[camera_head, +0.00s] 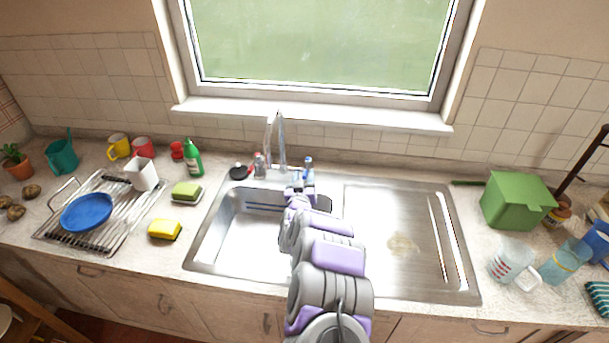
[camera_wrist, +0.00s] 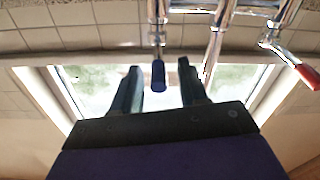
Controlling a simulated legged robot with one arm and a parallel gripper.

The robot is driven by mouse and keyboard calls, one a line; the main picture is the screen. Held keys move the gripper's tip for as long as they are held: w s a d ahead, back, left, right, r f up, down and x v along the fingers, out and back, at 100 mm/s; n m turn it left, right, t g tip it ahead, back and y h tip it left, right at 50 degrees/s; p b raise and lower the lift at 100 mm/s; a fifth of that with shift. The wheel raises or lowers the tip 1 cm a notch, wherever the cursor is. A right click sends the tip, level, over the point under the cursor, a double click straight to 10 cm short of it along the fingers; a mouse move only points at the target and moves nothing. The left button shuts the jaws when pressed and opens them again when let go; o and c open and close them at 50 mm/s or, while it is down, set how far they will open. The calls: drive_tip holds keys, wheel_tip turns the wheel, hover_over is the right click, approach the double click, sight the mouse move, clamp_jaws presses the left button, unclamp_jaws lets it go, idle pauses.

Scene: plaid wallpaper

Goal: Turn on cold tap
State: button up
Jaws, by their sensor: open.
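The cold tap's blue handle (camera_wrist: 158,75) points down into the picture between my two fingertips in the wrist view; I cannot tell whether they touch it. The blue tap (camera_head: 308,163) also shows right of the spout in the head view. My gripper (camera_wrist: 157,68) is open with nothing held. In the head view my gripper (camera_head: 300,186) is over the back of the sink, just in front of the taps, and partly hides them. The chrome spout (camera_head: 270,140) stands between the taps. The red hot-tap handle (camera_wrist: 304,74) is at the right in the wrist view.
A black-topped item (camera_head: 240,171) and green bottle (camera_head: 193,158) stand left of the taps. The window sill (camera_head: 330,117) is behind. A green box (camera_head: 515,201) stands right.

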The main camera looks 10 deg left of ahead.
sight(307, 169)
drive_tip(key=shift+w+f, duration=0.15)
drive_tip(key=shift+w, duration=1.1)
drive_tip(key=shift+c, duration=0.3)
clamp_jaws()
